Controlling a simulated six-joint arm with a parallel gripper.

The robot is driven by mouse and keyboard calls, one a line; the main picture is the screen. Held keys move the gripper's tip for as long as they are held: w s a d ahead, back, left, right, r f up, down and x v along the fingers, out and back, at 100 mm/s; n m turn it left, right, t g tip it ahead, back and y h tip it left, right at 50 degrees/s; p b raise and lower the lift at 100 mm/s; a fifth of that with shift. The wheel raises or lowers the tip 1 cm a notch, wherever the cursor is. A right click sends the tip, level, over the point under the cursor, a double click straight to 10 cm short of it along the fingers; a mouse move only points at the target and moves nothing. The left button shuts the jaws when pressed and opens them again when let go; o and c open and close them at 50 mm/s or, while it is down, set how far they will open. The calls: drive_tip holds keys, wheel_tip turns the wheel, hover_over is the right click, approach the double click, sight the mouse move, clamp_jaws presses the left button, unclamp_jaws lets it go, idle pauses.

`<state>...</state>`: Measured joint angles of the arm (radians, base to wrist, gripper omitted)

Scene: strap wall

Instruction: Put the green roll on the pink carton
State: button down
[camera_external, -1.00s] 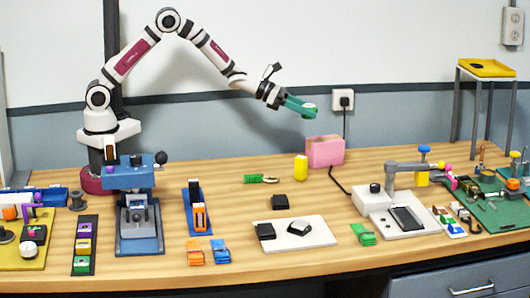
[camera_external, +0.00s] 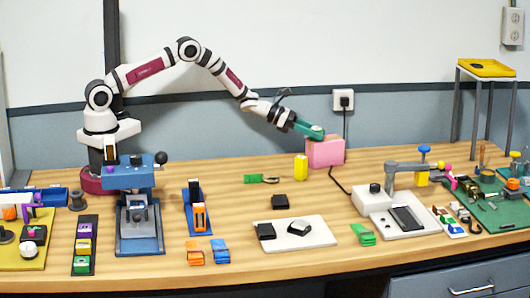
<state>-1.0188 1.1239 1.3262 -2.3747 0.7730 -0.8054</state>
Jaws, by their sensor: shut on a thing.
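The pink carton (camera_external: 327,154) stands upright at the back of the table, below the wall socket. My gripper (camera_external: 309,129), with teal fingers, reaches down from the upper left to the carton's upper left edge. It is shut on the green roll (camera_external: 318,135), which is small and mostly hidden between the fingers. The roll is at the height of the carton's top. I cannot tell whether it touches the carton.
A yellow cylinder (camera_external: 300,168) stands just left of the carton. A black cable hangs from the wall socket (camera_external: 343,100) behind the carton to the table. A green strap piece (camera_external: 254,178) lies further left. A grey clamp device (camera_external: 390,200) stands to the right.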

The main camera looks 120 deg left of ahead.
drive_tip(key=shift+c, duration=1.5)
unclamp_jaws()
